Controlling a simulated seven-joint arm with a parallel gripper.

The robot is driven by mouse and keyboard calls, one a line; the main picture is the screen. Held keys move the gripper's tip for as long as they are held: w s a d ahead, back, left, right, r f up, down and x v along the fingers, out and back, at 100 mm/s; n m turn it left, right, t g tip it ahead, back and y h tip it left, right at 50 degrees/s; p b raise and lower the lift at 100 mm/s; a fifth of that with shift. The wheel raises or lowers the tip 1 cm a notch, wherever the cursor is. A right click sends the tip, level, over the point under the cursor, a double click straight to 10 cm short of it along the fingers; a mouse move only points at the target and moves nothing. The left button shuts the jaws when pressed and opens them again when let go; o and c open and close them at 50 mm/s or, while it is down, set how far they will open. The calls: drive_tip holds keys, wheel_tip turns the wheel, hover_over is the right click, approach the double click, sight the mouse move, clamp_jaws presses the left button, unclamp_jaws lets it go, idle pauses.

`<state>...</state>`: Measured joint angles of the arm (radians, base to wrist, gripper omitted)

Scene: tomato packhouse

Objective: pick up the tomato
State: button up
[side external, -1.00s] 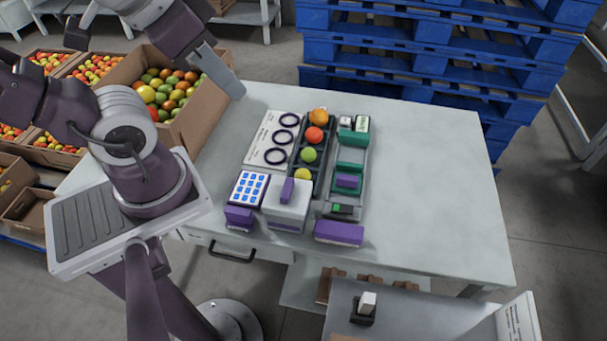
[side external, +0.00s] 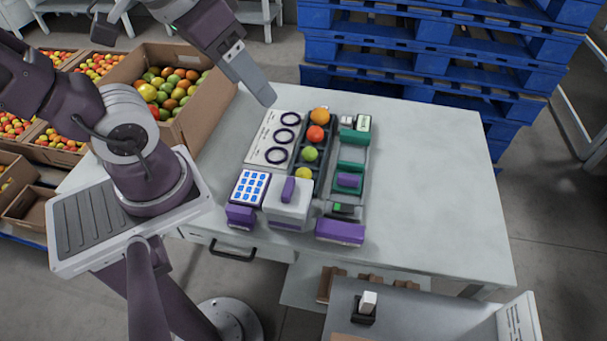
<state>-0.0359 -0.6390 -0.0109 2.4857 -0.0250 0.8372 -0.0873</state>
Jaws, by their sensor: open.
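On the table, a dark tray (side external: 327,147) holds a row of round fruits that look like tomatoes. From back to front they are an orange one (side external: 320,115), a red one (side external: 316,133), a green one (side external: 310,154) and a yellow one (side external: 303,173). My gripper (side external: 268,97) is above the back left of the table, to the left of the orange one and apart from it. It is open and nothing shows in it. Its fingers overlap in this view, so the gap between them is hidden.
A white card with dark rings (side external: 256,150) lies left of the tray. A blue-dotted pad (side external: 249,187), a white-and-purple device (side external: 287,210) and purple blocks (side external: 340,231) stand in front. A fruit-filled cardboard box (side external: 208,112) is at the left. The table's right side (side external: 440,180) is clear.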

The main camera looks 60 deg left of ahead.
drive_tip(key=w+a+f+n+g, duration=0.2)
drive_tip(key=w+f+n, duration=0.35)
drive_tip(key=w, duration=0.25)
drive_tip(key=n+g+h, duration=0.1)
drive_tip(key=n+g, duration=0.2)
drive_tip(key=n, duration=1.3)
hover_over(303, 171)
drive_tip(key=a, duration=0.1)
drive_tip(key=shift+m, duration=0.25)
wheel_tip(303, 171, down, 24)
drive_tip(key=shift+a+r, duration=0.1)
drive_tip(key=shift+r, duration=0.05)
drive_tip(key=f, duration=0.5)
drive_tip(key=d+f, duration=0.1)
drive_tip(key=f, duration=0.1)
drive_tip(key=shift+f, duration=0.15)
drive_tip(key=c, duration=1)
